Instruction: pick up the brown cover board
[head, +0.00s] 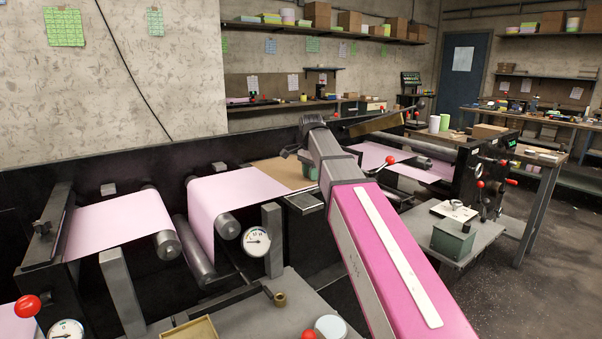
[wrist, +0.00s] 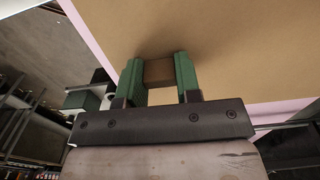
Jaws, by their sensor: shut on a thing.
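The brown cover board (head: 280,172) lies flat over the pink web in the machine, in the middle of the head view. Part of it is hidden behind my pink arm. In the wrist view the board (wrist: 230,50) fills the upper right, with pink sheet showing past its edges. My gripper (wrist: 159,72) has its two green fingers shut on a small brown block (wrist: 158,73) that stands against the board's face. The block looks like the board's grip. In the head view my gripper (head: 309,171) is mostly hidden by the arm, with a bit of green showing at the board.
Pink web (head: 120,221) runs over metal rollers (head: 228,224) left of the board. A gauge (head: 256,241) and a red-knobbed lever (head: 389,161) stand close to my arm. A green box (head: 453,238) sits on the right side bench. Open floor lies at the lower right.

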